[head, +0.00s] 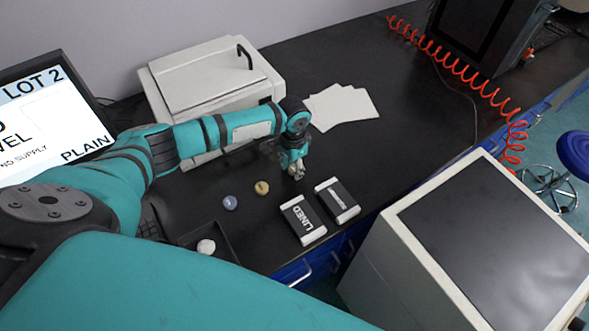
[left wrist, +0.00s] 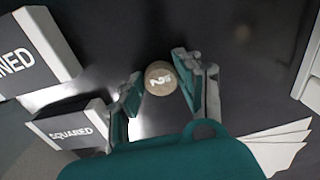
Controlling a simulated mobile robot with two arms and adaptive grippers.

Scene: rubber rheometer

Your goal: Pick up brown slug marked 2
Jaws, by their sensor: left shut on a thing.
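A round tan-brown slug with a pale mark that looks like a 2 (left wrist: 160,79) sits between the fingers of my left gripper in the left wrist view. My left gripper (head: 297,174) is shut on it, above the black bench, right of the loose slugs. The fingers also show in the left wrist view (left wrist: 158,84), one on each side of the slug. In the head view the held slug cannot be made out. A yellow slug (head: 262,187) and a blue-grey slug (head: 230,202) lie on the bench. My right gripper is not in view.
Boxes labelled LINED (head: 303,221) and SQUARED (head: 338,202) lie near the front edge. A dark tray (head: 227,238) holds a whitish lump. A white machine (head: 210,80) and paper sheets (head: 340,106) lie behind. A screen (head: 45,125) reads LOT 2, PLAIN.

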